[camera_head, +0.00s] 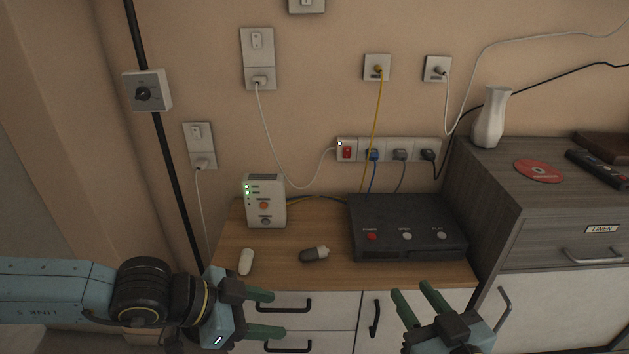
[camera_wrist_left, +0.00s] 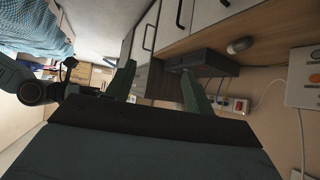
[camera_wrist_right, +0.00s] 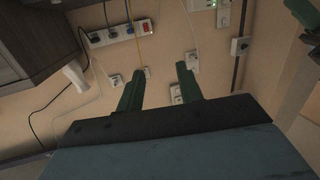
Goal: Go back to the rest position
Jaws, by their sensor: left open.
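My left gripper (camera_head: 268,313) comes in from the left in the head view, in front of the cabinet drawers. Its green fingers are apart with nothing between them. It also shows in the left wrist view (camera_wrist_left: 157,88), fingers spread. My right gripper (camera_head: 418,296) is at the lower right of the head view, in front of the cabinet edge. Its two green fingers are apart and empty, and the right wrist view (camera_wrist_right: 160,85) shows a clear gap between them. Neither gripper appears to touch anything.
A wooden cabinet top (camera_head: 335,275) holds a black box (camera_head: 408,225), a white device (camera_head: 264,203), a white capsule-shaped item (camera_head: 246,262) and a grey one (camera_head: 314,254). A taller grey cabinet (camera_head: 540,215) with a white vase (camera_head: 491,117) stands right. Cables hang from wall sockets.

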